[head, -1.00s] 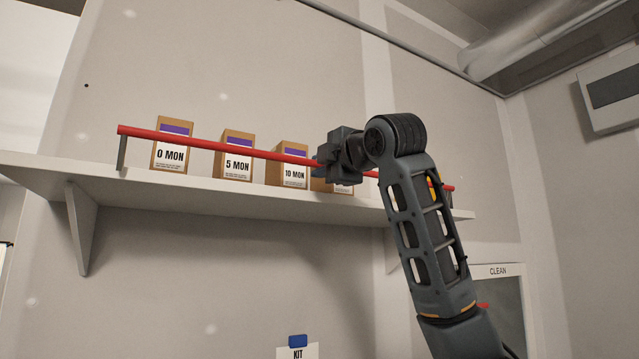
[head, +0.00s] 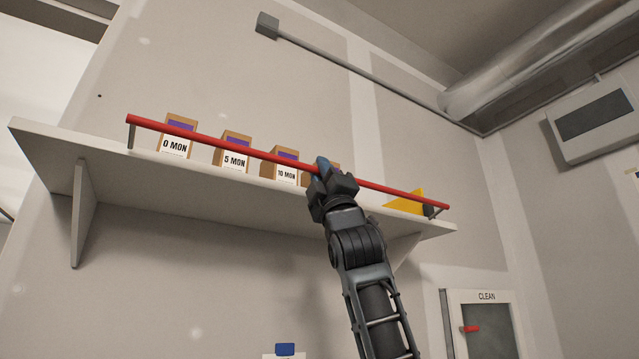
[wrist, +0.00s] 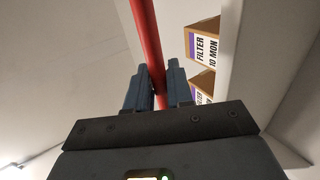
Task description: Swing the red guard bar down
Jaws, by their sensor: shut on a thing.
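The red guard bar (head: 230,147) runs along the front of the wall shelf, in front of the boxes, on short grey end arms. The left end arm (head: 131,135) and the right end arm (head: 436,211) show at the shelf's ends. My gripper (head: 320,168) is at about the middle of the bar, with my arm reaching up from below. In the wrist view the bar (wrist: 147,45) passes between the two blue fingers of my gripper (wrist: 158,82), which are shut on it.
Several brown boxes, such as the 0 MON box (head: 176,140), stand on the shelf (head: 60,140) behind the bar. A yellow wedge-shaped thing (head: 408,203) is near the right end. A cabinet marked CLEAN (head: 487,296) is at lower right.

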